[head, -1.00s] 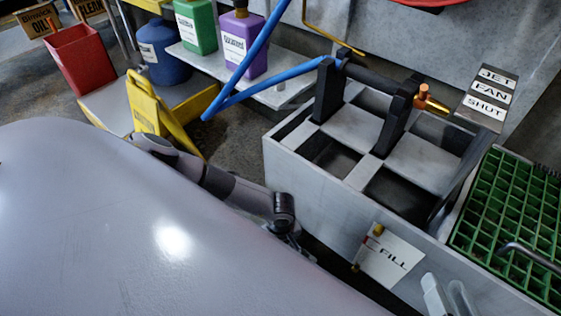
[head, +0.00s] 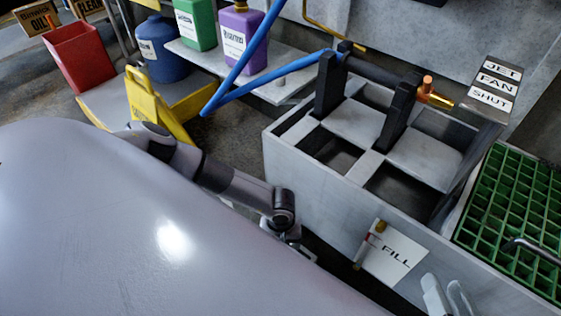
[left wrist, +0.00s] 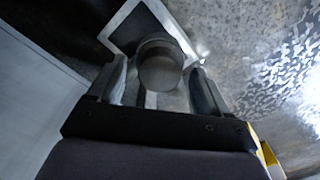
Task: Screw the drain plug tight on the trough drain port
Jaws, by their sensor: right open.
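The grey trough (head: 300,165) stands right of centre in the head view. My left arm reaches down along its near side, and the left gripper (head: 303,252) is mostly hidden there. In the left wrist view, my left gripper (left wrist: 160,85) has its fingers apart on either side of a round grey plug-like cylinder (left wrist: 160,68). Gaps show beside the cylinder, and I cannot tell whether it is the plug or the port. Behind it is a dark square with a pale border (left wrist: 137,28). My right gripper (head: 448,298) is open and empty at the bottom right of the head view.
A FILL sign (head: 396,257) with a small valve is on the trough's near side. A black roller stand (head: 375,68) and blue hose (head: 240,90) are above it. A green grate (head: 510,220) lies right. A yellow folding stand (head: 145,100) and bottles are at back left.

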